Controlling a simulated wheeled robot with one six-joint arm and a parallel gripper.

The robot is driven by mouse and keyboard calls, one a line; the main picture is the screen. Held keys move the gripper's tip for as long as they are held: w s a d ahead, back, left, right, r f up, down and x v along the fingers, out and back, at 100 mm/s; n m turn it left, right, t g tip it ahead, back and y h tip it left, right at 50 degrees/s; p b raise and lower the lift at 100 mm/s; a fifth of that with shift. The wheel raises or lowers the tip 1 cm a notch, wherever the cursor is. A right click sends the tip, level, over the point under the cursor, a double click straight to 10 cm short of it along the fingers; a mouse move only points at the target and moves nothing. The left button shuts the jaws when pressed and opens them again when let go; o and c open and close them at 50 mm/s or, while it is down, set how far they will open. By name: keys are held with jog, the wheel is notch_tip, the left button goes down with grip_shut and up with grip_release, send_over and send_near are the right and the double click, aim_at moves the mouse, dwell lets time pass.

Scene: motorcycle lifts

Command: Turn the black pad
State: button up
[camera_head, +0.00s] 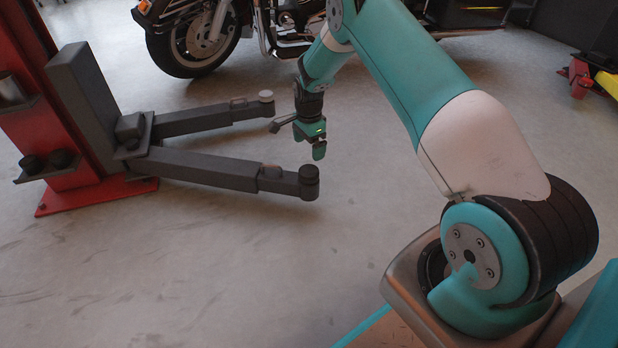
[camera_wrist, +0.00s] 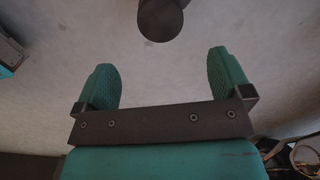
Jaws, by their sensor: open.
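A round black pad (camera_head: 309,172) sits on the free end of the nearer dark grey lift arm. A similar dark pad (camera_head: 266,96) tops the end of the farther lift arm. My gripper (camera_head: 312,148) points down just above and beside the nearer pad in the head view. In the wrist view its two green fingers (camera_wrist: 162,72) are spread apart with nothing between them. A dark round pad end (camera_wrist: 160,20) shows at the top middle of the wrist view, beyond the fingertips and apart from them. It is cut off by the top edge.
The red lift post (camera_head: 62,130) with its grey bracket stands at left and carries both lift arms. A motorcycle (camera_head: 205,35) stands behind. A red and yellow piece of equipment (camera_head: 590,78) is at right. The grey floor (camera_head: 220,260) in front is clear.

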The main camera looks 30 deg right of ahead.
aim_at(309, 170)
notch_tip(309, 170, down, 11)
jog(key=b, duration=0.5)
jog(key=shift+r, duration=0.15)
jog(key=c, duration=0.9)
